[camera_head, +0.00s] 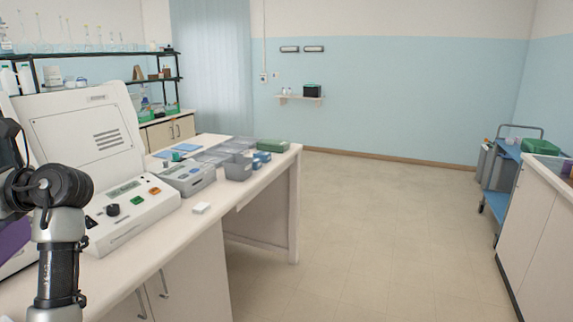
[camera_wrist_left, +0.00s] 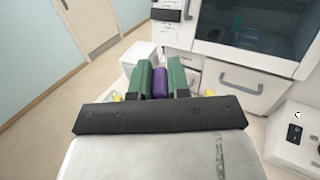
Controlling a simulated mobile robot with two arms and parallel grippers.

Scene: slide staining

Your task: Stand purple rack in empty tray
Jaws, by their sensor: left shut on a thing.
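In the left wrist view my left gripper (camera_wrist_left: 160,86) has its green fingers shut on a purple object (camera_wrist_left: 161,82), which looks like the purple rack; only a small part of it shows between the fingers. In the head view my left arm comes in at the left edge, and its gripper is out of the picture. Grey trays (camera_head: 238,169) stand on the bench beyond the small grey device; I cannot tell which of them is empty. My right gripper is in neither view.
A large white machine (camera_head: 120,212) with a control panel stands on the bench beside my left arm. A small grey device (camera_head: 188,178), a white block (camera_head: 202,208) and a green box (camera_head: 272,145) are farther along. Open floor (camera_head: 390,230) lies right of the bench, before a blue cart (camera_head: 500,195).

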